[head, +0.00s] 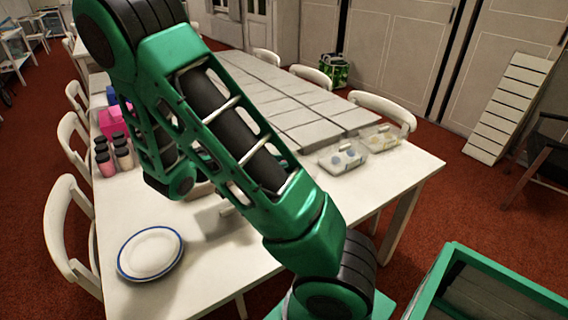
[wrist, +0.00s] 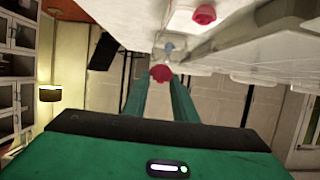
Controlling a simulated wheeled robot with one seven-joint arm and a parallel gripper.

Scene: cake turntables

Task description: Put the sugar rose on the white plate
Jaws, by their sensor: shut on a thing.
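The sugar rose, a small red rounded thing (wrist: 160,73), sits between the fingertips of my gripper (wrist: 159,80) in the wrist view. The two green fingers are shut on it, and it appears to be off the table. In the head view my green arm hides the gripper and the rose. The white plate (head: 150,252) has a blue rim and lies flat and empty on the near left of the white table. The plate cannot be made out in the wrist view.
A second red thing (wrist: 204,14) shows on the white surface in the wrist view. On the table are several bottles (head: 106,162), a pink box (head: 113,122), two clear-lidded boxes (head: 342,158) (head: 381,138) and grey panels (head: 300,105). Chairs surround it. The table around the plate is clear.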

